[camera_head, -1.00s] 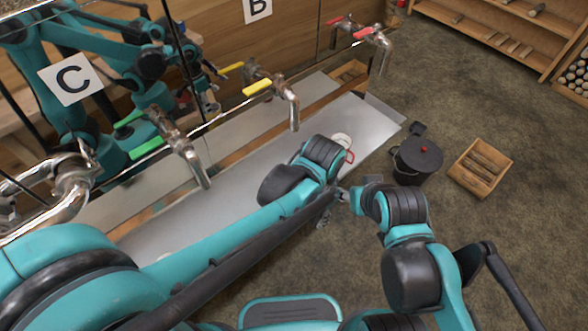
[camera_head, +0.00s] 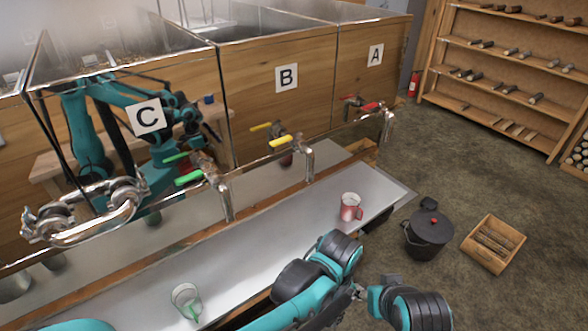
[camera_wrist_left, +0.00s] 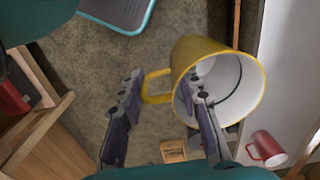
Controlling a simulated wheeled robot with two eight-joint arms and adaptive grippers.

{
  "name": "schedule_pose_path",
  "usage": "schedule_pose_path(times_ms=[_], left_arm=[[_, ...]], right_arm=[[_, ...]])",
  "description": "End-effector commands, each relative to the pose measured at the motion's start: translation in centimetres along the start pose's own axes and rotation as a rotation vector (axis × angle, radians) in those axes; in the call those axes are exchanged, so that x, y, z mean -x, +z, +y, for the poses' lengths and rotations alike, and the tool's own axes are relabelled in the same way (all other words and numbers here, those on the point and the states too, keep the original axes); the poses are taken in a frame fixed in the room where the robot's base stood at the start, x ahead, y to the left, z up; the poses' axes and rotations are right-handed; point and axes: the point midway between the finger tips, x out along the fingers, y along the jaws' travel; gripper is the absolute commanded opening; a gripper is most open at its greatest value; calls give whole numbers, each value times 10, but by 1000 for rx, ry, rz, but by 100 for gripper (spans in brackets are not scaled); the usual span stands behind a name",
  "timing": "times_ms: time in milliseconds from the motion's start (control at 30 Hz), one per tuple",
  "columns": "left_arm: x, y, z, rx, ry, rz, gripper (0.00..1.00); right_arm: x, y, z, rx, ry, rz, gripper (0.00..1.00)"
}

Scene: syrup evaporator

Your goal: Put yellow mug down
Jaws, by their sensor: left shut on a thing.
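The yellow mug (camera_wrist_left: 182,60) is in the left wrist view, its open white inside facing the camera. My left gripper (camera_wrist_left: 163,105) is shut on it at the handle side, with the handle between the two fingers and one finger overlapping the mug's mouth. In the head view the yellow mug is not visible, hidden by or below my arms. My left arm reaches past the front edge of the metal counter (camera_head: 270,232). A small grey piece between my two arms may be part of my right gripper; its state is unclear.
A red mug (camera_head: 350,208) stands toward the counter's far right end; it also shows in the left wrist view (camera_wrist_left: 266,149). Taps overhang the counter. A black lidded pot (camera_head: 428,236) and wooden crate (camera_head: 492,243) are on the floor.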

Motion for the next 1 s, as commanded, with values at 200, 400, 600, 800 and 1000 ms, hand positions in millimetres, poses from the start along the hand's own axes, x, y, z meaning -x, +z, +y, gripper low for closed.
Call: schedule_pose_path(times_ms=[200,400,600,800,1000], left_arm=[[-6,4,-29,94,0,0,0],[-16,12,-67,217,-1,0,0],[-30,31,-121,396,-1,0,0],[-52,77,-200,678,-1,0,0],[-67,118,-245,869,-1,1,0]], right_arm=[[0,0,0,0,0,0,47],[0,0,0,0,0,0,47],[0,0,0,0,0,0,47],[0,0,0,0,0,0,47],[0,0,0,0,0,0,47]])
